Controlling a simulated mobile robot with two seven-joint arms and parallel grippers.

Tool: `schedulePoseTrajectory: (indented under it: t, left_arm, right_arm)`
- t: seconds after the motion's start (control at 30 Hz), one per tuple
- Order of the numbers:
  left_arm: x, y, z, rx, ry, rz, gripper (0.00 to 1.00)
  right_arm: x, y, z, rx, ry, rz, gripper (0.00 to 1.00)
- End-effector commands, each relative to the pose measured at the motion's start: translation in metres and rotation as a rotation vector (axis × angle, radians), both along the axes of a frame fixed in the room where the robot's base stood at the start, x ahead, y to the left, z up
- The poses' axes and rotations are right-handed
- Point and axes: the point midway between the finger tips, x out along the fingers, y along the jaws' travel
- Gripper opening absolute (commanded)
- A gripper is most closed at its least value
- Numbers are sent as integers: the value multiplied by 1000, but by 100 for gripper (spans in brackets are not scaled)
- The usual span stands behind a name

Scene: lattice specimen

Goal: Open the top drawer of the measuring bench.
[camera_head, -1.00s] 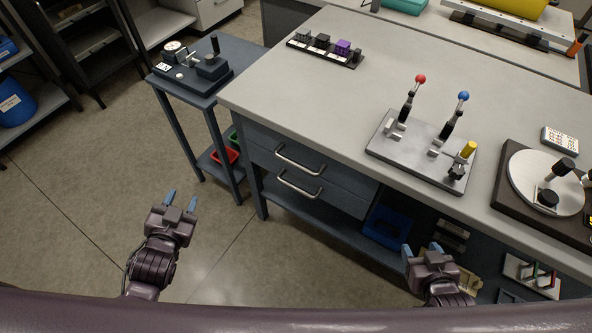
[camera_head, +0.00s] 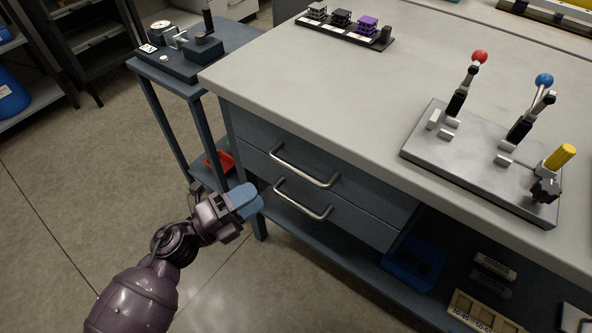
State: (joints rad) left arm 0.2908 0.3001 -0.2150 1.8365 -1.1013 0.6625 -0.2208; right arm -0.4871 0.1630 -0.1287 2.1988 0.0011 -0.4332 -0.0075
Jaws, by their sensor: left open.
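The measuring bench (camera_head: 330,100) has a pale top and two dark blue-grey drawers under its left end. The top drawer (camera_head: 345,188) is closed and has a curved metal bar handle (camera_head: 304,172). The lower drawer (camera_head: 345,222) is also closed, with a similar handle (camera_head: 301,204). My left gripper (camera_head: 251,201) is left of the drawer fronts, a little apart from the handles in the picture, with its blue fingertips pointing right. It is open and holds nothing that I can see. My right gripper is out of view.
A small side table (camera_head: 185,72) with a gauge stands left of the bench, a red bin (camera_head: 219,161) on its lower shelf. A lever plate (camera_head: 470,160) sits on the benchtop. A blue bin (camera_head: 413,262) is on the bench's lower shelf. Floor in front is clear.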

Motion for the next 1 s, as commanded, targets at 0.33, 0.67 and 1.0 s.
schedulePoseTrajectory:
  t: [0.33,0.67,1.0]
  left_arm:
    - [16,-29,6,11,-16,-17,42]
    - [44,-74,14,10,-12,-14,42]
    - [55,-93,18,11,-9,-12,42]
  right_arm:
    - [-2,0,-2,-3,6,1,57]
    - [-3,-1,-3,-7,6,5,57]
    - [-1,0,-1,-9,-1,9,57]
